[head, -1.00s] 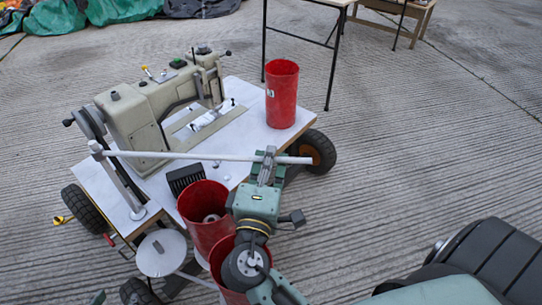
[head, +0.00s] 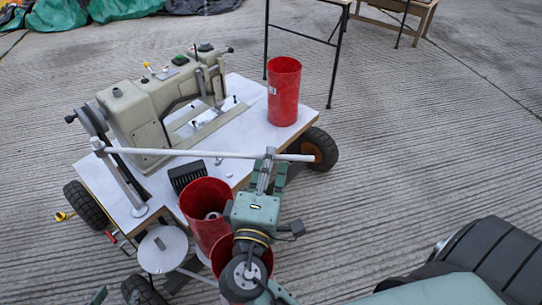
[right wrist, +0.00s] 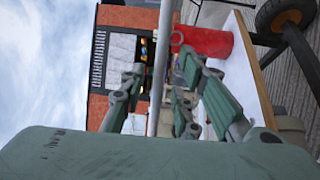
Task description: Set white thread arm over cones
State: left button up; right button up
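The white thread arm (head: 215,154) is a long rod running right from a grey post (head: 122,178) on the sewing cart, nearly level in the head view. Its free end extends over the red buckets' far side. My right gripper (head: 266,160) is at the rod near that end. In the right wrist view the rod (right wrist: 162,70) passes between its spread fingers (right wrist: 160,85), with gaps visible on both sides. A pale cone-like top (head: 212,216) shows inside a red bucket (head: 207,240); other cones cannot be made out.
The beige sewing machine (head: 150,110) stands on the white cart top (head: 240,140). A tall red bucket (head: 284,92) stands at its far right corner. Another red bucket (head: 222,252) is partly under my right arm. A pale disc (head: 162,249) sits in front. Open concrete lies right.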

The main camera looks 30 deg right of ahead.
jog(key=v, duration=0.9)
jog(key=shift+s+a, duration=0.2)
jog(key=shift+a, duration=0.05)
